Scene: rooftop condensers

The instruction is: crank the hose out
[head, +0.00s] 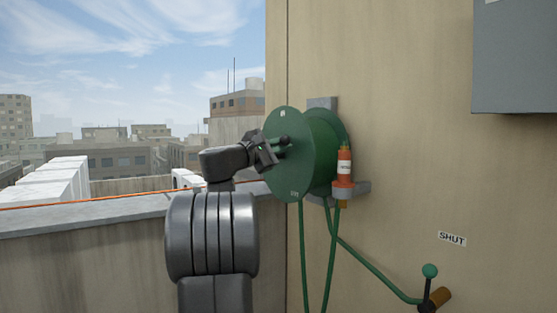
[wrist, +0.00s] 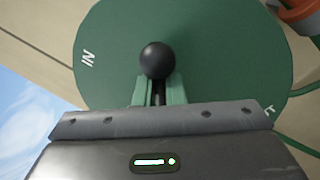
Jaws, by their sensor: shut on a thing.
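A green hose reel (head: 289,155) is mounted on the tan wall, with its round face toward my arm. The reel's face fills much of the wrist view (wrist: 230,60), with the letters "IN" at its left and part of another mark at lower right. The crank's black knob (wrist: 157,60) shows between green finger pads, and also in the head view (head: 284,141). My gripper (head: 272,149) is shut on the crank handle; it also shows in the wrist view (wrist: 157,90). Green hose (head: 303,255) hangs below the reel.
A green-knobbed valve lever (head: 430,271) sits lower right below a "SHUT" label (head: 452,239). A grey box (head: 515,60) is at upper right. A parapet (head: 80,225) runs left.

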